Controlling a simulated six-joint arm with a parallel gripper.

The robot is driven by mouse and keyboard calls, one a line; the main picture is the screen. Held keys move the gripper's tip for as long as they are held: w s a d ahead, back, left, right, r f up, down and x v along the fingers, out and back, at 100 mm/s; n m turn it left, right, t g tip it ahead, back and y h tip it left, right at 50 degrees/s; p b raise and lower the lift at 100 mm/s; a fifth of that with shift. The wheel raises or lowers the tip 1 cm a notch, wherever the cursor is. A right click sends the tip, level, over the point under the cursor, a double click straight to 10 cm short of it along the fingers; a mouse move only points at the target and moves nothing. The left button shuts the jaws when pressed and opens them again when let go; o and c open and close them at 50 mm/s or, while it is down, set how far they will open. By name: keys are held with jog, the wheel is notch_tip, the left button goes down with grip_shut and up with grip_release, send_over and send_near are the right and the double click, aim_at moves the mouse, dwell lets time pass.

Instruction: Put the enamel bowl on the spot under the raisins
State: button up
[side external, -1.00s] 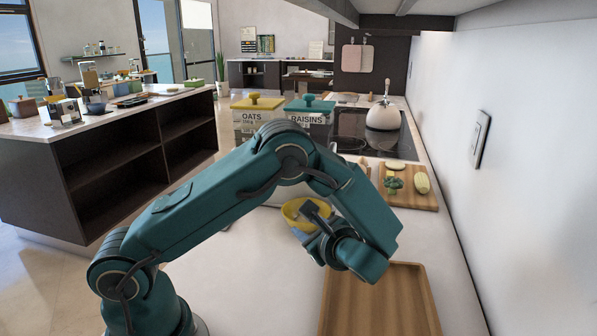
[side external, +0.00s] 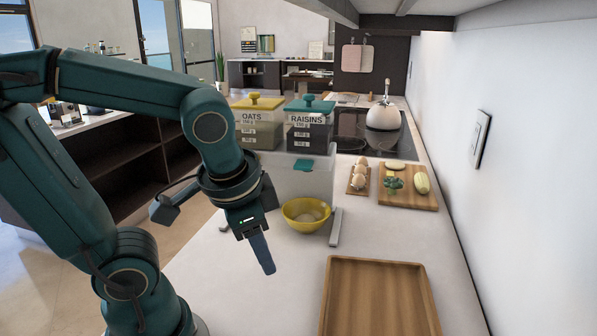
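The yellow enamel bowl (side external: 293,222) stands upright on the pale counter, with something pale inside it. It is in front of a whitish stand, below the raisins container (side external: 307,137) in the picture. That container is dark-filled, with a teal lid and a RAISINS label. A teal tab (side external: 303,165) shows on the stand above the bowl. I cannot tell whether the bowl is exactly on the spot. My gripper (side external: 265,266) points down, left of the bowl and apart from it, holding nothing visible.
An oats container (side external: 258,130) with a yellow lid stands left of the raisins. A metal foot (side external: 335,228) is close right of the bowl. Eggs on a board (side external: 359,180), a vegetable board (side external: 415,200) and an empty wooden tray (side external: 375,270) lie right. The counter between is clear.

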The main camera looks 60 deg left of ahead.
jog(key=d, duration=0.1)
jog(key=d+r+n+t+h, duration=0.1)
jog(key=s+d+n+t+h, duration=0.1)
jog(key=shift+r, duration=0.3)
